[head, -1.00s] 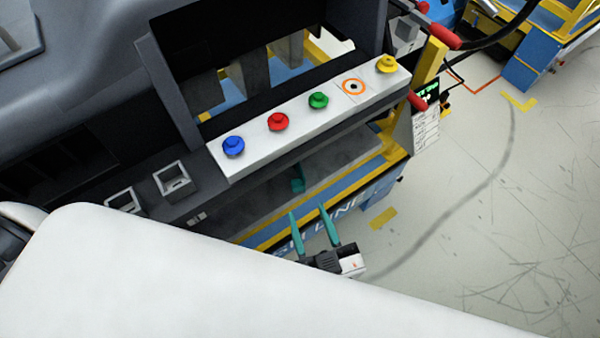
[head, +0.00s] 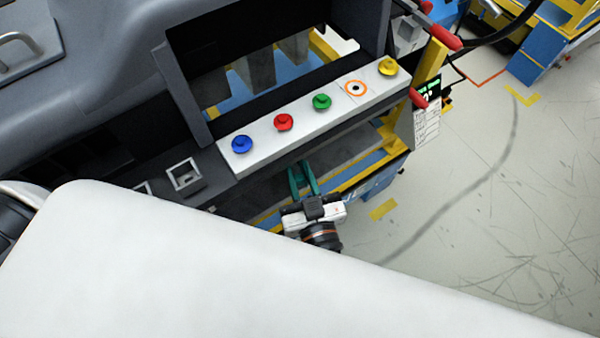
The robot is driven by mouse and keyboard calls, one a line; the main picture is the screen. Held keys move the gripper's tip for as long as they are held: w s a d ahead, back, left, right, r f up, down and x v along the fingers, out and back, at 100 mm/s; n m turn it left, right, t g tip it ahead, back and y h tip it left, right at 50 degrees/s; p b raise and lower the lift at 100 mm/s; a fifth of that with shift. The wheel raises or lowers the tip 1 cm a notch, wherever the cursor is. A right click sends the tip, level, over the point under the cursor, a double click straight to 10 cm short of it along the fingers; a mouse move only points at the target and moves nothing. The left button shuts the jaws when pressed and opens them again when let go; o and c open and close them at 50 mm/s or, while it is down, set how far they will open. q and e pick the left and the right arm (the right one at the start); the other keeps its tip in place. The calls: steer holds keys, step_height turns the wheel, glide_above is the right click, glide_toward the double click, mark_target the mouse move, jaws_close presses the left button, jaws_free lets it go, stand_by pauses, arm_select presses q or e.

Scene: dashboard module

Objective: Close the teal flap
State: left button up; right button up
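My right gripper (head: 300,174), with teal fingers, points up the picture below the white button panel, its tips at the panel's lower front edge. A dark gap shows between the fingers, but I cannot tell whether they are open or shut on something. The teal flap cannot be made out apart from the teal fingers now. A small teal piece, perhaps part of it, showed at this spot a second ago and is now hidden or blended in. My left gripper is not in view.
The white panel (head: 248,162) carries blue (head: 242,144), red (head: 283,122), green (head: 322,102) and yellow (head: 388,66) buttons. A yellow-and-blue frame (head: 372,165) stands below it. Floor to the right (head: 480,200) is clear. A large white surface covers the foreground.

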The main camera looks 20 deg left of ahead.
jaws_close()
steer(key=shift+r+n+g+y+p, duration=0.15)
steer(key=shift+n+g+y+p, duration=0.15)
steer(key=shift+y+p, duration=0.15)
steer(key=w+d+n+g+y+b, duration=0.1)
steer(key=w+n+g, duration=0.1)
steer(key=n+g, duration=0.3)
steer(key=w+d+n+g+y, duration=0.1)
steer(key=w+n+g, duration=0.1)
steer(key=n+g, duration=0.4)
steer(key=w+d+f+n+g+y+b, duration=0.1)
steer(key=n+g, duration=0.5)
steer(key=g, duration=0.7)
steer(key=shift+w+y+b, duration=0.35)
steer(key=shift+w+y, duration=0.2)
steer(key=shift+w, duration=0.15)
steer(key=shift+w+a+r+n+g+h+b, duration=0.15)
steer(key=shift+n+g+h+b, duration=0.3)
steer(key=shift+g+b, duration=0.25)
